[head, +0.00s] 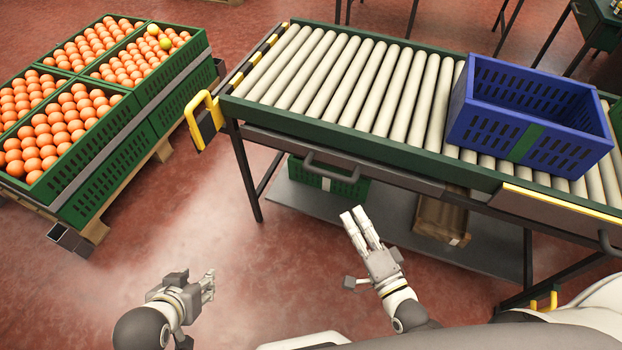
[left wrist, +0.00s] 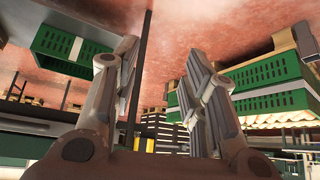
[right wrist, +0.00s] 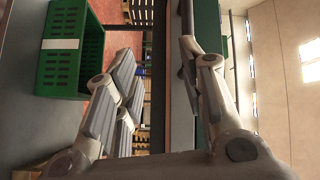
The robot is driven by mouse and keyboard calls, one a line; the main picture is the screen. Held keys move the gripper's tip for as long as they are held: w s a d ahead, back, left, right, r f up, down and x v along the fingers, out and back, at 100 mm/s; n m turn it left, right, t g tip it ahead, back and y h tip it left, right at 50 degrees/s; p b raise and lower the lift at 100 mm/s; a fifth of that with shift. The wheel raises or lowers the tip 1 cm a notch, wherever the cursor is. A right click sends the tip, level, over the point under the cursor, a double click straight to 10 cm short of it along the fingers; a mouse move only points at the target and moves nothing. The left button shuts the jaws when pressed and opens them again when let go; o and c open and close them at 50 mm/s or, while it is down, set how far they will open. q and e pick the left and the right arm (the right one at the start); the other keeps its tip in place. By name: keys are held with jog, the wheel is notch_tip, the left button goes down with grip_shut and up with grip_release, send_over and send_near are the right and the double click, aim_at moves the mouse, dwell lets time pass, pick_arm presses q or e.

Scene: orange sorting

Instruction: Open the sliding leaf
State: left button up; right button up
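The roller conveyor (head: 270,113) has a grey panel (head: 400,179) under its front rail, with a dark bar handle (head: 335,173). A second grey panel (head: 560,208) with a yellow top edge is at the right, with a dark handle (head: 607,243). A yellow handle (head: 203,112) sits at the conveyor's left end. I cannot tell which part is the sliding leaf. My right gripper (head: 353,214) is in front of and below the first handle; its fingers are apart in the right wrist view (right wrist: 157,52). My left gripper (head: 210,285) is empty and open, away from the conveyor.
A blue crate (head: 525,158) rests on the rollers at the right. Green crates of oranges (head: 115,190) are stacked on a pallet at the left. A green crate (head: 325,180) and a brown box (head: 442,215) are on the shelf (head: 390,215) below. The left foreground floor is clear.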

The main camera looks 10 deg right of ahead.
aim_at(331, 173)
pick_arm(q)
jog(key=w+d+r+t+h+b, duration=0.1)
jog(key=w+r+t+b, duration=0.1)
jog(key=w+r+t, duration=0.2)
jog(key=shift+w+r, duration=0.85)
jog(key=shift+r, duration=0.7)
pick_arm(e)
jog(key=shift+m+t, duration=0.6)
jog(key=shift+t, duration=0.1)
jog(key=shift+s+a+r+x, duration=0.15)
jog(key=shift+r+x, duration=0.3)
jog(key=shift+x, duration=1.6)
jog(key=shift+s+a+r+x, duration=0.15)
jog(key=shift+r+x, duration=0.25)
jog(key=shift+x, duration=1.7)
jog(key=shift+a+r+x, duration=0.25)
jog(key=shift+r+x, duration=0.2)
jog(key=shift+x, duration=1.6)
pick_arm(q)
jog(key=shift+d, duration=0.1)
pick_arm(e)
jog(key=shift+c, duration=0.4)
grip_shut()
